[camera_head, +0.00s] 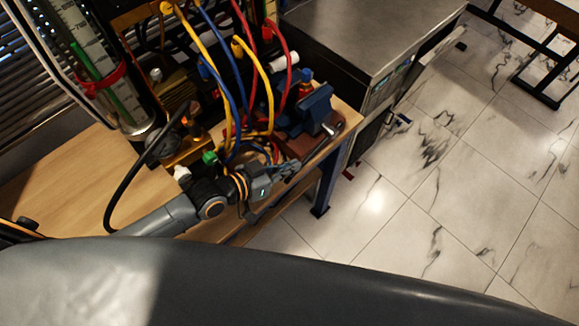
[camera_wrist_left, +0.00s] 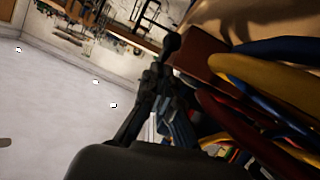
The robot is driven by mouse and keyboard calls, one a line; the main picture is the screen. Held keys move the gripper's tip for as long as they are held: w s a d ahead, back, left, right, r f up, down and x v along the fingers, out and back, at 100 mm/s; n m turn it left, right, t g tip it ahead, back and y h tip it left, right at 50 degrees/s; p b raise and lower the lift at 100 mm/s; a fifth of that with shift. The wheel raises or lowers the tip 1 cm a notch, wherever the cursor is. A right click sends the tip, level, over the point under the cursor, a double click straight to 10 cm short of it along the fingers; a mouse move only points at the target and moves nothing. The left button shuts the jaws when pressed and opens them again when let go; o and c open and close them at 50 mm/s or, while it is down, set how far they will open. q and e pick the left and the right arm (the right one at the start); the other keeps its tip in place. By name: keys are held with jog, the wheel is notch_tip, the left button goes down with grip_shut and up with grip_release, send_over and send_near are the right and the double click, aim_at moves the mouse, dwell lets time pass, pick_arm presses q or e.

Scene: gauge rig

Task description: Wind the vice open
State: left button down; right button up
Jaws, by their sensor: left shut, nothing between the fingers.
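The blue vice (camera_head: 315,104) sits at the right corner of the wooden bench on a reddish-brown base (camera_head: 299,146). A metal part (camera_head: 336,123) shows at its front, near the bench edge. My left gripper (camera_head: 292,168) is shut and empty. It is low in front of the vice, close to the base; I cannot tell whether it touches it. In the left wrist view the gripper (camera_wrist_left: 160,85) is dark, beside a reddish-brown block (camera_wrist_left: 204,56). The vice's handle is not clear in either view. My right gripper is not in view.
Yellow, blue and red cables (camera_head: 240,75) hang in a tangle left of the vice. They also fill the right of the left wrist view (camera_wrist_left: 265,80). A steel-topped cabinet (camera_head: 370,35) stands behind.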

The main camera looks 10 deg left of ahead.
pick_arm(q)
jog(key=shift+f+b, duration=0.4)
jog(key=shift+f, duration=0.4)
jog(key=shift+w+d+f+t, duration=0.1)
jog(key=shift+f+t, duration=0.2)
jog(key=shift+w+d+f+b, duration=0.15)
jog(key=shift+w+f+b, duration=0.05)
jog(key=shift+f+b, duration=0.25)
jog(key=shift+w+d+f+b, duration=0.15)
jog(key=shift+f+b, duration=0.15)
jog(key=shift+f, duration=0.15)
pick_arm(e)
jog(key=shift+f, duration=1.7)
pick_arm(q)
jog(key=shift+r, duration=0.1)
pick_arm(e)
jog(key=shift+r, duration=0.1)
